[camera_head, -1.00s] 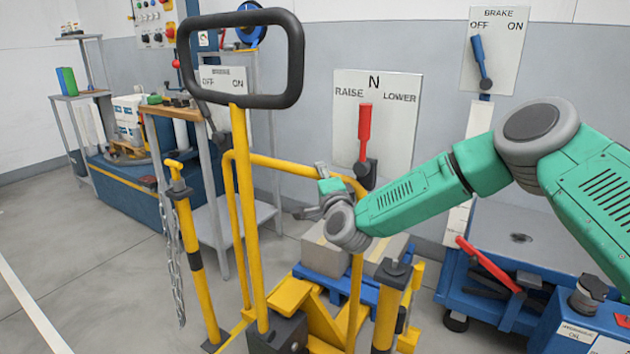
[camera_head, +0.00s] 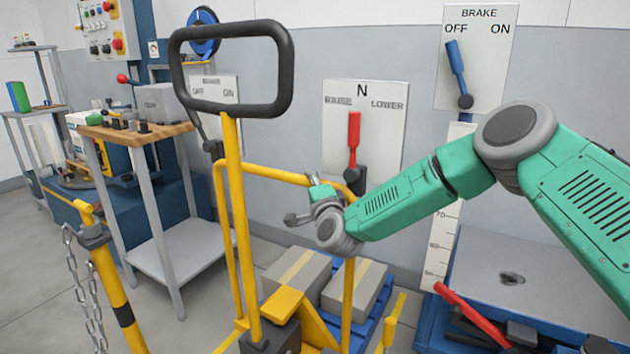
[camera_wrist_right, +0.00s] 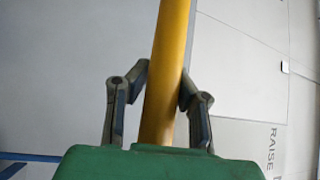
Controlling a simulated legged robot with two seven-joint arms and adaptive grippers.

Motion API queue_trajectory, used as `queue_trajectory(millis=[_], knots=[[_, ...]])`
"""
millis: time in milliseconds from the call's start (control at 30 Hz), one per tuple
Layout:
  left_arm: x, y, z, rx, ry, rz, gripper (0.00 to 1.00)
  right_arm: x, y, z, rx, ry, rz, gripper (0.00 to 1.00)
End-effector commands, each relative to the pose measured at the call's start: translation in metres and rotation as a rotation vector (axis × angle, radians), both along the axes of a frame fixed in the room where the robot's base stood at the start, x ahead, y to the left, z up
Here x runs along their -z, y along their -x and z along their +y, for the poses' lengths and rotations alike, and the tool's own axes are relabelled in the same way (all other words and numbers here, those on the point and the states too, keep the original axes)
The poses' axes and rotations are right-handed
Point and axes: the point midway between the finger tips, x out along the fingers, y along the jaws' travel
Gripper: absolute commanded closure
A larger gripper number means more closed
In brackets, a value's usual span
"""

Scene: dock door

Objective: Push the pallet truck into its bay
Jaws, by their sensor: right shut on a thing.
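The yellow pallet truck (camera_head: 238,200) stands upright in front of me with its black loop handle (camera_head: 287,80) at the top. A yellow hoop rail (camera_head: 270,176) runs behind the shaft. Taped boxes (camera_head: 298,275) lie low behind the truck's shaft, near a blue pallet (camera_head: 378,318). My right gripper (camera_head: 312,205) is at the right end of the hoop rail. In the right wrist view its fingers (camera_wrist_right: 165,85) are closed on both sides of the yellow rail (camera_wrist_right: 168,60). My left gripper is out of view. I cannot make out the bay's outline.
A yellow post (camera_head: 118,295) with a hanging chain (camera_head: 90,290) stands at the near left. A wooden-topped stand (camera_head: 140,137) is left of the truck. A blue-framed platform (camera_head: 545,285) with a red lever (camera_head: 472,314) is at right. Wall lever panels (camera_head: 385,140) are behind.

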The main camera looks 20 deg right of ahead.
Motion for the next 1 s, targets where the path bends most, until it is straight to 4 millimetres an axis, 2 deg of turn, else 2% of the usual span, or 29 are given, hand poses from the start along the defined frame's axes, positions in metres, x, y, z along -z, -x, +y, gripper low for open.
queue_trajectory(millis=[33, 367, 400, 433, 467, 833, 1000], knots=[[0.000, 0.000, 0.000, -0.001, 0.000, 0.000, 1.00, 0.010, 0.001, 0.006, -0.016, 0.006, 0.020, 1.00], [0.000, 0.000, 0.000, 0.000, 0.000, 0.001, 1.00, 0.011, 0.000, 0.001, -0.017, -0.001, 0.019, 1.00], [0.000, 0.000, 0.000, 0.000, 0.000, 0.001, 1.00, 0.011, 0.000, 0.000, -0.017, -0.001, 0.019, 0.72], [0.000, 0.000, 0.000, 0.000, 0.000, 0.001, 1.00, 0.011, 0.000, 0.000, -0.017, -0.001, 0.019, 0.62], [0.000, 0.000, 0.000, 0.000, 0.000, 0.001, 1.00, 0.011, 0.000, 0.000, -0.016, -0.002, 0.017, 0.56], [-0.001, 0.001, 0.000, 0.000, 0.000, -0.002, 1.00, 0.003, 0.002, -0.003, -0.008, -0.004, 0.005, 0.56], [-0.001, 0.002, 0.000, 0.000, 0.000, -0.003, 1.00, 0.006, 0.018, -0.001, -0.009, -0.005, 0.006, 0.56]])
